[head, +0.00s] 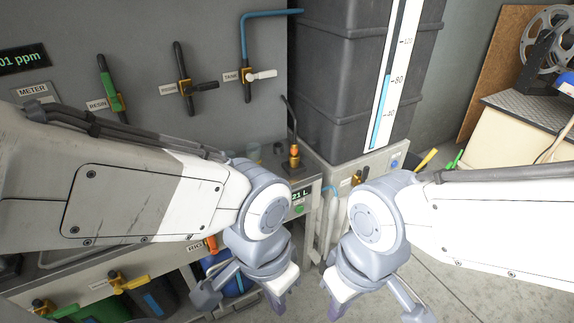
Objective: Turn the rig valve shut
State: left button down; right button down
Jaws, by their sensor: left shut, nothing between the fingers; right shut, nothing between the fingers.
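A label reading RIG (195,247) is on the front of the grey bench, low and left of centre. Beside it an orange-red valve part (211,243) shows just below my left forearm. The rest of this valve is hidden by the arm, so its handle position cannot be told. My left gripper (279,303) is shut and empty, pointing down at the bottom centre, right of and below the RIG label. My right gripper (338,303) is shut and empty, pointing down to the right of it. Neither touches the valve.
Other valves on the back panel include a green-handled one (111,88), a black-handled one (198,87) and a white-handled TANK valve (262,75). A dark tank (335,85) with a blue level gauge stands at the back. Bare floor (470,290) lies at right.

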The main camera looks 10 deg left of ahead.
aim_at(213, 249)
jog(key=z, duration=1.5)
jog(key=k, duration=0.3)
jog(key=u, duration=2.05)
jog(key=i, duration=0.45)
jog(key=u, duration=0.05)
